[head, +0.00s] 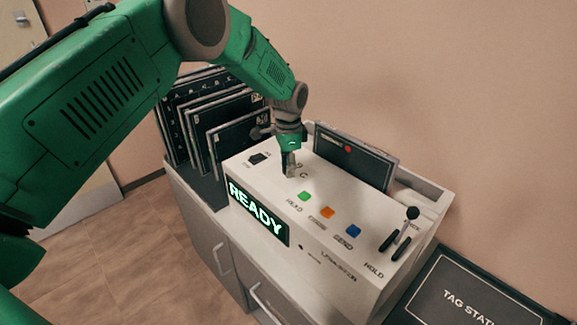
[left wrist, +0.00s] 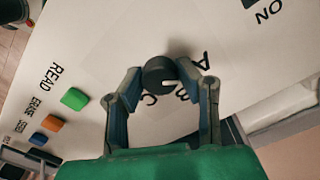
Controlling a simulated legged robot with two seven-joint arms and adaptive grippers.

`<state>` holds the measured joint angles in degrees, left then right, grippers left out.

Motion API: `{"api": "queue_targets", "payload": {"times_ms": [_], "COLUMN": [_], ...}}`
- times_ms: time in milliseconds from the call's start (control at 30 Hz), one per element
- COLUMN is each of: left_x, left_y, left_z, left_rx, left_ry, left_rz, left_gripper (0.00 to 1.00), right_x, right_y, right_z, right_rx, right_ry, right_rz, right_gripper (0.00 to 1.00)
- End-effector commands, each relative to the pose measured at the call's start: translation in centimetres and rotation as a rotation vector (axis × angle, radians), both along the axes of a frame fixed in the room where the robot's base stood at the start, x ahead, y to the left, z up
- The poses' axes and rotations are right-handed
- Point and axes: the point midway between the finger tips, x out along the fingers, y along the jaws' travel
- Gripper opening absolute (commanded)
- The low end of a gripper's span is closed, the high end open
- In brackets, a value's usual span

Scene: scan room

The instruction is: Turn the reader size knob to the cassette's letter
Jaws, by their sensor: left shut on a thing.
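The white reader (head: 330,225) has a lit green READY display (head: 257,212). In the left wrist view its dark round size knob (left wrist: 157,72) sits among the printed letters A, B and C. The knob's white pointer mark faces right, on the side of B; I cannot tell if it lines up exactly. My left gripper (head: 290,172) is over the knob and hides it in the head view. In the left wrist view the gripper's fingers (left wrist: 160,80) are shut on the knob. A dark cassette (head: 355,163) with a red dot stands in the reader's back; its letter is unreadable.
Green (head: 304,196), orange (head: 327,212) and blue (head: 353,231) buttons lie right of the knob, and a black-knobbed lever (head: 412,214) is farther right. A black switch (head: 258,158) is left. A TAG STATION board (head: 470,285) lies at lower right.

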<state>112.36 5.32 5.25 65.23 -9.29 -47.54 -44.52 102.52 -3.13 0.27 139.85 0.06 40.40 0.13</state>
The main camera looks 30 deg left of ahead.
Motion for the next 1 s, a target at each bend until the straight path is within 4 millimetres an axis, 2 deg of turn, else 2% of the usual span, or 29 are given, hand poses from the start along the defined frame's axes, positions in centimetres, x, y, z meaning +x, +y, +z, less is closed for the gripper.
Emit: {"api": "queue_targets", "payload": {"times_ms": [33,300,800,833,867,1000], "left_x": [0.46,0.51,0.60,0.60,0.57,0.38], "left_y": [0.05,0.07,0.08,0.08,0.08,0.06], "left_z": [0.44,0.48,0.57,0.57,0.55,0.37], "left_rx": [0.002,0.002,0.000,0.000,0.001,0.000], "left_ry": [-0.014,-0.016,-0.019,-0.019,-0.018,-0.012], "left_rz": [0.023,0.107,0.124,0.124,0.124,0.124], "left_gripper": [0.01,0.01,0.01,0.37,0.47,0.50], "right_x": [0.00,0.00,-0.01,-0.01,-0.01,0.01], "right_y": [0.00,0.00,0.00,0.00,0.00,0.00], "right_z": [0.05,0.09,0.10,0.10,0.10,0.09], "right_rx": [0.000,0.000,0.000,0.000,0.000,0.000], "right_ry": [0.000,0.000,0.000,0.000,0.000,0.000], "right_rz": [0.000,0.000,0.000,0.000,0.000,0.000], "right_gripper": [0.38,0.38,0.38,0.38,0.38,0.38]}}
